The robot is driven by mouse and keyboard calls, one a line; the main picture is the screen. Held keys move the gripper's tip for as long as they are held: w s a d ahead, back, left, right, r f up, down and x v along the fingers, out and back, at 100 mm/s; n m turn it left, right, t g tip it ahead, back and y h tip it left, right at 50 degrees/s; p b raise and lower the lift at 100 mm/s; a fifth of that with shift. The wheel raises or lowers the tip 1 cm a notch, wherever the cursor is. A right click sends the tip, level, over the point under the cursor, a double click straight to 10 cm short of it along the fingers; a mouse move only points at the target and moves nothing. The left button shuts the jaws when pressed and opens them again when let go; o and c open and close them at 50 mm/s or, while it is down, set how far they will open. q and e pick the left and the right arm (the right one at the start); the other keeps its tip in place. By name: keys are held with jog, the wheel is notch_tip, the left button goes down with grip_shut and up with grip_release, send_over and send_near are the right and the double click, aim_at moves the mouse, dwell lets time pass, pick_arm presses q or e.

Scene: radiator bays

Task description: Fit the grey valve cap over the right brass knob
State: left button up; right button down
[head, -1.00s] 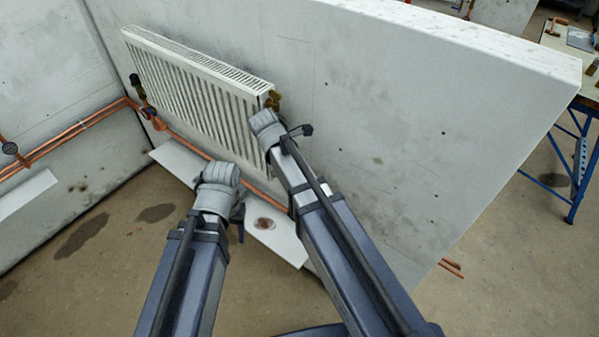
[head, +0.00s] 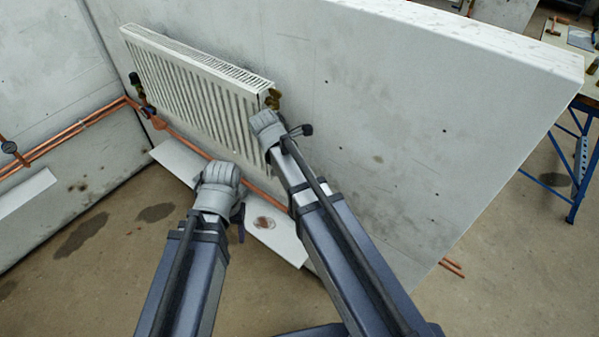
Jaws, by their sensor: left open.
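The right brass knob (head: 272,98) shows at the right end of the white radiator, on the wall. My right arm reaches up to that end, and its wrist lies just below the knob in the picture. I cannot make out the grey valve cap anywhere. My left gripper (head: 240,230) is open, mostly hidden behind its own wrist, low in front of the radiator and well apart from the knob.
The white radiator (head: 195,85) hangs on the concrete wall (head: 400,120). Copper pipes (head: 75,130) run along the left wall and under it. A dark green knob (head: 134,78) is at its left end. A white board (head: 270,225) with a brown stain lies below. A blue-legged workbench (head: 585,150) stands right.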

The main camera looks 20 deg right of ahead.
jog(key=shift+c, duration=1.3)
grip_release()
jog(key=shift+o, duration=0.3)
jog(key=shift+o, duration=1)
jog(key=shift+r, duration=0.1)
jog(key=shift+r+p, duration=2.35)
jog(key=shift+p, duration=0.1)
jog(key=s+a+f+m+y, duration=0.1)
jog(key=s+a+m+y, duration=0.2)
jog(key=s+a+m, duration=0.7)
jog(key=s+m, duration=0.4)
jog(key=shift+f, duration=0.3)
